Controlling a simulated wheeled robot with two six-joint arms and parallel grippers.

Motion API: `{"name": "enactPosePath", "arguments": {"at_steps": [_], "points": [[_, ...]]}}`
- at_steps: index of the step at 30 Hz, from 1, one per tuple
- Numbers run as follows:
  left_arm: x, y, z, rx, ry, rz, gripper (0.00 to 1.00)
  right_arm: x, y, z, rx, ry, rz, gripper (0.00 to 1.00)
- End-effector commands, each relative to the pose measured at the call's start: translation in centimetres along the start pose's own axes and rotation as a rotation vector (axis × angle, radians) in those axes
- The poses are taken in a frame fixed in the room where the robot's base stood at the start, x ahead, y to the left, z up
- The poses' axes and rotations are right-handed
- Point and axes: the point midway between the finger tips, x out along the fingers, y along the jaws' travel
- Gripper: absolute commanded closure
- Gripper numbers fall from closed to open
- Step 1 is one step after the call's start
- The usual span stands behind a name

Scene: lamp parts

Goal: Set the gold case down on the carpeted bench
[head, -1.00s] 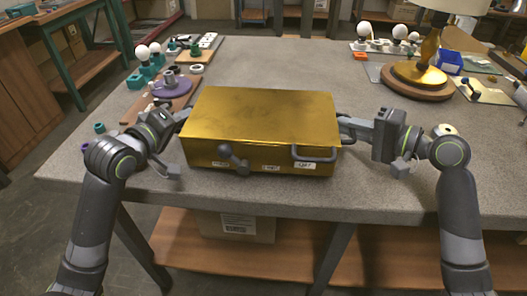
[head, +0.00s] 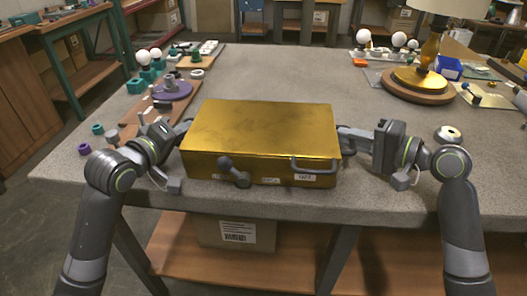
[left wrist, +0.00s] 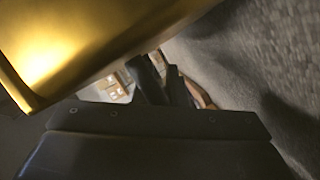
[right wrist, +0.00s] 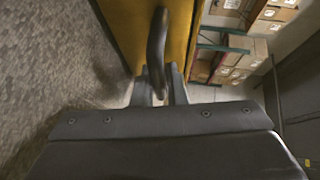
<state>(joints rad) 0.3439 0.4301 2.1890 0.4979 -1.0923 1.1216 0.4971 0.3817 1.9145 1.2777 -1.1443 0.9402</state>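The gold case (head: 262,125) is level over the near middle of the grey carpeted bench (head: 290,75), close to its front edge. I cannot tell whether its underside touches the bench. My left gripper (head: 184,128) is at the case's left side, its grip partly hidden by the case. In the left wrist view the fingers (left wrist: 165,82) are close together beside the gold wall. My right gripper (head: 345,138) is at the right side; in the right wrist view its fingers (right wrist: 158,88) close around a dark side handle (right wrist: 157,45).
Left of the case are a purple disc (head: 172,90) and small lamp parts. A lamp base (head: 418,84) and blue bin (head: 448,68) stand far right. The bench behind the case is clear.

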Motion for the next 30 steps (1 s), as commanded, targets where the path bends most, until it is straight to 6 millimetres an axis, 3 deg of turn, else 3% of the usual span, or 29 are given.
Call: {"name": "enactPosePath", "arguments": {"at_steps": [1,4,14,30], "points": [[0.1,-0.2,0.2,-0.002,-0.001,0.001,0.81,0.2,1.1,0.2,0.026,-0.005,0.003,0.82],[0.1,-0.2,0.2,-0.001,-0.001,0.001,0.68,0.3,1.2,0.1,0.027,-0.004,0.003,0.68],[-0.2,-0.3,0.1,0.001,0.001,0.000,0.67,0.3,1.2,0.1,0.027,-0.004,0.003,0.68],[-6.8,-0.2,0.0,0.004,0.006,0.005,0.67,0.3,1.2,0.1,0.027,-0.004,0.003,0.68]]}}
